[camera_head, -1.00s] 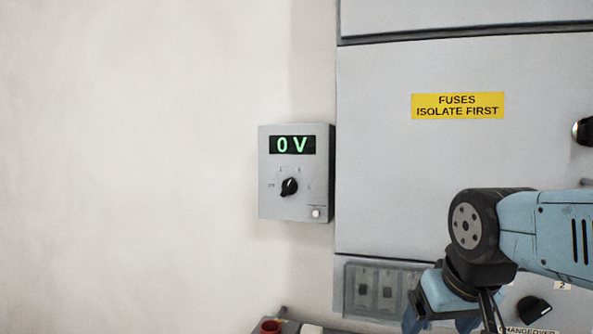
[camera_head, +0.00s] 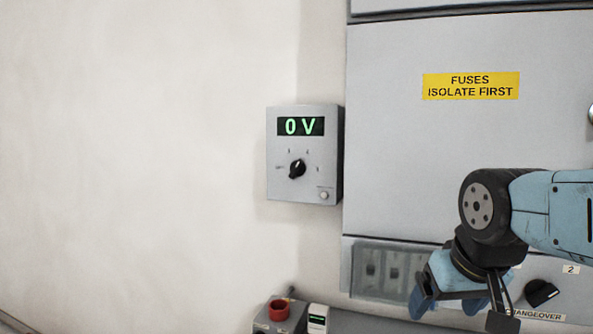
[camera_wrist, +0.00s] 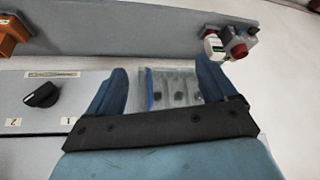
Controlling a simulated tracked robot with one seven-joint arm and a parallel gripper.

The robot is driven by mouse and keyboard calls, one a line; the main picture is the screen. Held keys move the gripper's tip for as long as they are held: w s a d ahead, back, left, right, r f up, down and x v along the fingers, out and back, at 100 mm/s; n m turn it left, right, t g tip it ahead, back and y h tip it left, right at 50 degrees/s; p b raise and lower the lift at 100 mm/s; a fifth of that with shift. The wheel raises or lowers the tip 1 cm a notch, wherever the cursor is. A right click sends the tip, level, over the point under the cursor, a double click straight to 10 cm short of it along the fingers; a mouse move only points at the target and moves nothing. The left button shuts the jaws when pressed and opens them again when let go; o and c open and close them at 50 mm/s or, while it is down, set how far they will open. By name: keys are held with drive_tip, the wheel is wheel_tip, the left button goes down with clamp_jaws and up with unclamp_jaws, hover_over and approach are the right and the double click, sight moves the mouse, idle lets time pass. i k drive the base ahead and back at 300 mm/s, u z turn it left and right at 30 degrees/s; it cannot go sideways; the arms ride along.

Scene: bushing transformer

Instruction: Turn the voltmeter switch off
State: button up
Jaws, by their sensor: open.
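The voltmeter (camera_head: 276,152) is a grey wall box left of the large cabinet in the head view. Its green display (camera_head: 301,126) reads 0 V. Its black rotary switch (camera_head: 297,170) sits below the display, and its pointer looks tilted toward the upper right. Small marks surround the switch, the left one probably reading OFF, too small to be sure. My gripper (camera_head: 459,308) is open and empty, low and to the right of the voltmeter, in front of the lower cabinet panel. The wrist view shows its two blue fingers apart (camera_wrist: 162,78); the voltmeter is not in that view.
The grey cabinet (camera_head: 400,160) bears a yellow "FUSES ISOLATE FIRST" label (camera_head: 471,86). A fuse window (camera_head: 380,270) and a black changeover knob (camera_head: 541,292) are below. A grey box with a red part (camera_head: 279,311) stands under the voltmeter. The wall at left is clear.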

sight(298, 168)
drive_tip(key=z, duration=0.55)
drive_tip(key=i, duration=0.1)
drive_tip(key=u, duration=2.6)
drive_tip(key=k, duration=1.35)
drive_tip(key=z, duration=0.85)
drive_tip(key=i, duration=1)
drive_tip(key=z, duration=0.1)
